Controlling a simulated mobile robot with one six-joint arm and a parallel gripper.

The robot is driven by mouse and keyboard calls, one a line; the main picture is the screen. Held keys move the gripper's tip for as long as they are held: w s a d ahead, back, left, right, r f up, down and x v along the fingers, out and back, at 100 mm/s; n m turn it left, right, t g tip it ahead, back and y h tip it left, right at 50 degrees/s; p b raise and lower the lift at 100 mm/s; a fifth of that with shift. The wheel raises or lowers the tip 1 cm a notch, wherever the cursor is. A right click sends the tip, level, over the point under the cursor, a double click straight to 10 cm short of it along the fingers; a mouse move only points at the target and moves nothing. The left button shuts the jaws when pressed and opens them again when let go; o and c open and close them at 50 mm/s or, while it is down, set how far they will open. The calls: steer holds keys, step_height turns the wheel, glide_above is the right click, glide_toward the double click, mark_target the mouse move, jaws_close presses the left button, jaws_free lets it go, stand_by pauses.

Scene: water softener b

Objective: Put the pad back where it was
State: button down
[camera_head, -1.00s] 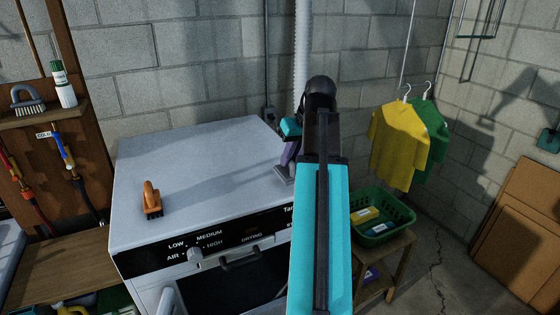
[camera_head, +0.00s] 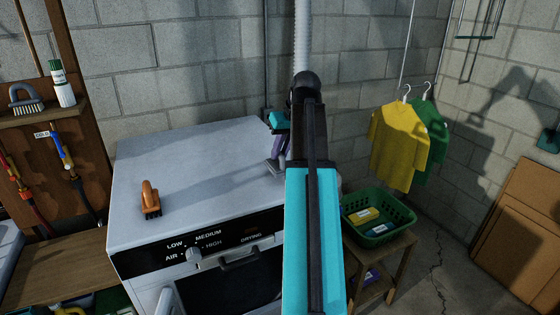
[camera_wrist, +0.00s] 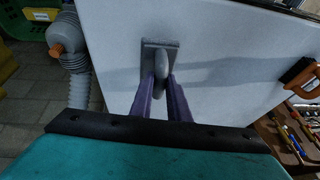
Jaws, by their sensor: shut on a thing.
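A grey pad (camera_wrist: 160,43) with a rounded upright handle shows in the wrist view, over the white top of the dryer (camera_wrist: 215,55). My gripper (camera_wrist: 162,82) has its purple fingers shut on the handle, one on each side. In the head view the pad (camera_head: 275,167) is at the right rear part of the dryer top (camera_head: 200,175). My gripper (camera_head: 279,148) is above it and partly hidden by my arm. I cannot tell whether the pad touches the dryer top.
An orange brush (camera_head: 150,199) stands on the dryer's left front part. A vent hose (camera_head: 302,40) rises behind my arm. A green basket (camera_head: 379,232) sits on a wooden stool at right. The middle of the dryer top is clear.

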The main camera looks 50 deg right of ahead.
mark_target(280, 165)
steer(key=shift+w+d+f, duration=0.15)
steer(key=shift+w+f, duration=0.15)
steer(key=shift+w, duration=0.05)
steer(key=shift+s+f+b, duration=0.1)
steer(key=shift+f+b, duration=1.15)
steer(key=shift+f, duration=0.25)
steer(key=shift+f, duration=0.15)
steer(key=c, duration=1.7)
jaws_free()
steer(key=shift+r, duration=0.2)
steer(key=shift+b+v, duration=1.75)
steer(key=shift+v, duration=4.25)
